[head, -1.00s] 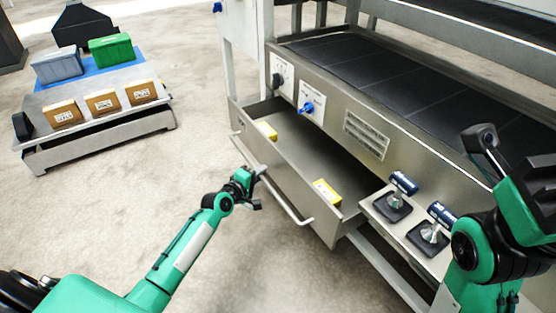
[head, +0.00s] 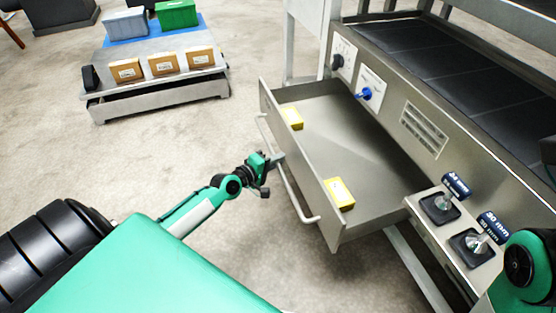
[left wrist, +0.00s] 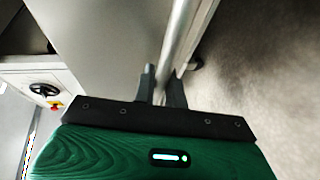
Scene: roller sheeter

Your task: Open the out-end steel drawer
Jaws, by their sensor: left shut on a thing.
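The steel drawer (head: 365,140) stands pulled out from the sheeter's front in the head view, with its inside in sight. Two yellow boxes lie in it, one near the far left corner (head: 292,118) and one near the front right (head: 339,193). Its long bar handle (head: 290,190) runs along the front panel. My left gripper (head: 275,160) is shut on this handle. In the left wrist view the handle bar (left wrist: 180,40) passes between the two fingers (left wrist: 162,88). My right gripper is out of view; only part of my right arm shows at the lower right.
A low steel cart (head: 155,93) with brown boxes and grey and green crates stands at the back left. The floor (head: 110,165) before the drawer is clear.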

